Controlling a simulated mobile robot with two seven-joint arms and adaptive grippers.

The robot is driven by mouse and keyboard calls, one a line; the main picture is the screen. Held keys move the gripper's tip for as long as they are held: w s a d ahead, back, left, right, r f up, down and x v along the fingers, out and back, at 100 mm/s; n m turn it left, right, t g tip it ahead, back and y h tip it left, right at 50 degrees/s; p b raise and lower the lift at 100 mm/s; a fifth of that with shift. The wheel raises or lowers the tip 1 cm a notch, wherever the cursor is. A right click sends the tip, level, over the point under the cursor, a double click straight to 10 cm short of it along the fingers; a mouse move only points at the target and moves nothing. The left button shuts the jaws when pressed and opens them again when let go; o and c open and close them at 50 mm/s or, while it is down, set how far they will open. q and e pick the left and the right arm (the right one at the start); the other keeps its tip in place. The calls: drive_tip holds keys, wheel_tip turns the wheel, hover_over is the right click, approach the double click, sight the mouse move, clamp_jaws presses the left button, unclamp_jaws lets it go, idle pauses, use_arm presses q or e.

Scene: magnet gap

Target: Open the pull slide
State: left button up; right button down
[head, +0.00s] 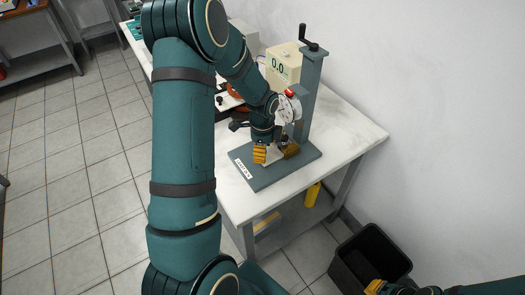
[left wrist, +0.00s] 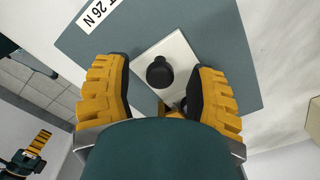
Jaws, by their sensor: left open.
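A grey test stand has a flat base plate (head: 268,180), an upright column (head: 308,95) with a crank on top, and a round white dial gauge (head: 288,109). My left gripper (head: 275,154) is low over the base plate, in front of the column, with its yellow fingers apart. In the left wrist view, a round black knob (left wrist: 160,72) lies between the open fingers, over a white square plate (left wrist: 178,48); I cannot tell whether either finger touches it. I cannot tell which part is the pull slide. My right gripper (head: 375,287) is partly visible at the lower right.
The stand is on a white bench (head: 345,135) against the wall. A cream box reading 0.0 (head: 282,67) stands behind it. A black bin (head: 370,255) is on the floor at right, and a yellow bottle (head: 312,194) is under the bench. The bench is clear right of the stand.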

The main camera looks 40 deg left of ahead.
use_arm(q)
drive_tip(key=shift+f, duration=0.1)
clamp_jaws()
drive_tip(key=s+a, duration=0.1)
drive_tip(key=s, duration=0.2)
drive_tip(key=s+a, duration=0.1)
drive_tip(key=s, duration=0.3)
drive_tip(key=s+a, duration=0.1)
drive_tip(key=s, duration=0.3)
drive_tip(key=shift+s+a+p, duration=0.1)
drive_tip(key=shift+s+p, duration=0.05)
drive_tip(key=shift+p, duration=0.25)
unclamp_jaws()
wheel_tip(320, 180, up, 12)
idle(0.3)
